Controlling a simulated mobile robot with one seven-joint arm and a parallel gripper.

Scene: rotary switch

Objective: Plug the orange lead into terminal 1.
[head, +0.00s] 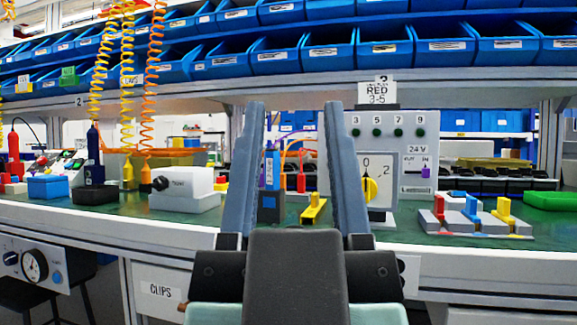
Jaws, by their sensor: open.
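My gripper (295,108) is open and empty, its two grey fingers pointing up in front of the bench. Between the fingers, farther back, orange wire arches over a small group of upright plugs. The orange lead (282,178) appears to be the one between a purple plug and a red plug (301,180). A pale panel (410,150) stands behind the right finger. It shows green round spots marked 3, 5, 7 and 9. No terminal marked 1 is legible; the right finger covers the panel's left part.
A yellow block (314,209) lies between the fingers. Blue bins line the shelves above.

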